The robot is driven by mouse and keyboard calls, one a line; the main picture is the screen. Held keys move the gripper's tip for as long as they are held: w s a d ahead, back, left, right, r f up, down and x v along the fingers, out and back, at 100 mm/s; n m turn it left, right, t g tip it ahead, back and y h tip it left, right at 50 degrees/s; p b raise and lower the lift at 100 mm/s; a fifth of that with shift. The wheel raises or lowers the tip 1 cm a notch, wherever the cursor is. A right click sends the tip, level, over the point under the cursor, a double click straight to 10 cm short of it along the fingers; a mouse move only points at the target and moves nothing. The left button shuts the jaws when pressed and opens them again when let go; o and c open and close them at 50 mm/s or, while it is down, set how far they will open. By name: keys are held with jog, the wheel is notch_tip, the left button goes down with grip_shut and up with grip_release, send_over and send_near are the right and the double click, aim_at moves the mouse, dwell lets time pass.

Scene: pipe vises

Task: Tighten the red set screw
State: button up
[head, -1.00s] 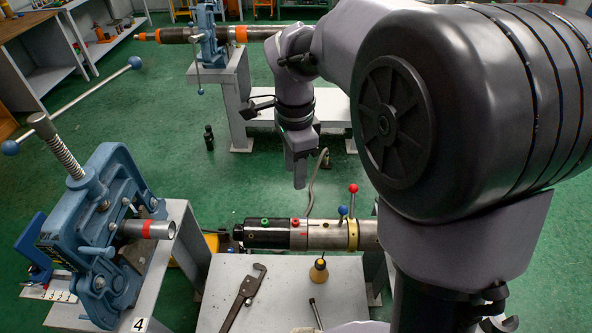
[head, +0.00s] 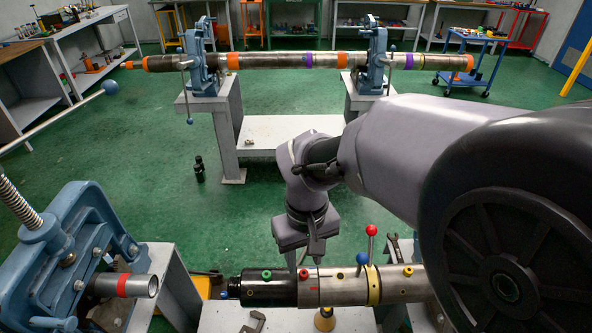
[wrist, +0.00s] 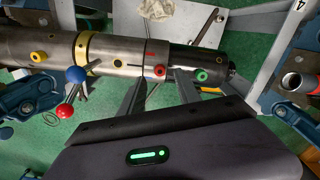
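The red set screw (head: 303,274) sticks up from the collar (head: 307,288) between the black end and the metal body of the near pipe assembly. It also shows in the wrist view (wrist: 159,71). A green screw (head: 266,275) sits to its left and a yellow one (head: 408,271) to its right in the head view. My gripper (head: 314,246) hangs just behind and above the assembly, near the red screw, apart from it as far as I can see.
Levers with a red ball (head: 371,230) and a blue ball (head: 362,258) rise right of the red screw. A blue vise (head: 75,235) with a red-banded pipe (head: 122,286) stands at left. A long pipe (head: 270,61) lies in two vises behind.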

aim_at(304, 273)
notch_tip(304, 273, down, 4)
jog(key=shift+f+b, duration=0.15)
jog(key=shift+b, duration=0.45)
grip_shut()
jog(key=shift+m, duration=1.2)
grip_release()
notch_tip(304, 273, up, 18)
jog(key=p, duration=0.7)
jog(key=shift+f+p, duration=0.25)
jog(key=shift+p, duration=0.1)
